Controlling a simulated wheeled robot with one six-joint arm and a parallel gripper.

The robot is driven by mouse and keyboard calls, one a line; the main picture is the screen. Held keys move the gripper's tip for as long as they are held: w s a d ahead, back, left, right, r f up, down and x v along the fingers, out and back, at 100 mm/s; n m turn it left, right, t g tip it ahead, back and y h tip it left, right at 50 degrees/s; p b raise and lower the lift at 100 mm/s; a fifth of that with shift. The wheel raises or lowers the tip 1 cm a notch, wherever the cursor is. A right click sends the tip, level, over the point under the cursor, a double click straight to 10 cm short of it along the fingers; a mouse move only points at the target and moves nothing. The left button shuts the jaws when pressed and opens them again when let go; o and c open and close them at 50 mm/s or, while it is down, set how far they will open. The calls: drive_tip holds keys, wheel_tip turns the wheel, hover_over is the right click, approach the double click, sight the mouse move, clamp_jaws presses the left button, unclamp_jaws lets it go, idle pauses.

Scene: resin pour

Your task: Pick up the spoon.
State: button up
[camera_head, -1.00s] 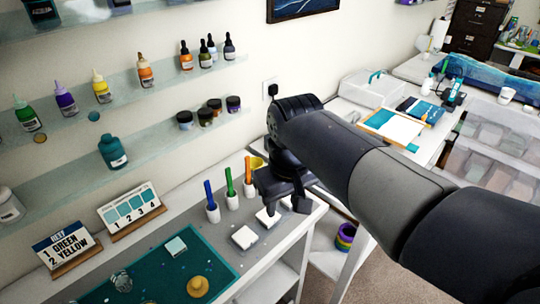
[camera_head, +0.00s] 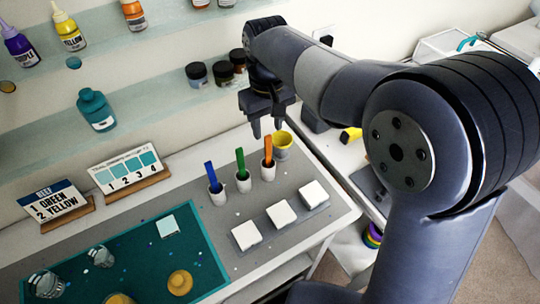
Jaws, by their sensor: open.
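Three upright coloured handles stand in small white cups on the grey mat: blue (camera_head: 210,174), green (camera_head: 240,161) and orange (camera_head: 268,150). I cannot see their lower ends, so I cannot tell which of them is a spoon. My gripper (camera_head: 267,128) points down with its fingers apart and nothing between them. In the picture its fingertips are just above the top of the orange handle and beside the yellow cup (camera_head: 283,148). It appears apart from both, though the depth is hard to judge.
Several white square blocks (camera_head: 282,214) lie in front of the cups. A teal mat (camera_head: 140,255) with clear cups is at left. Number cards (camera_head: 128,172) stand behind it. Shelves with bottles and jars (camera_head: 196,75) line the wall close behind my gripper.

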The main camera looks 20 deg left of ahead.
sight(268, 136)
drive_tip(key=shift+s+d+f+p, duration=0.1)
drive_tip(key=shift+f+p, duration=0.1)
drive_tip(key=shift+f, duration=0.8)
drive_tip(key=shift+s+f+p, duration=0.15)
drive_tip(key=shift+f, duration=0.8)
drive_tip(key=shift+s+d+f+p, duration=0.1)
drive_tip(key=shift+f+p, duration=0.1)
drive_tip(key=shift+f, duration=0.8)
clamp_jaws()
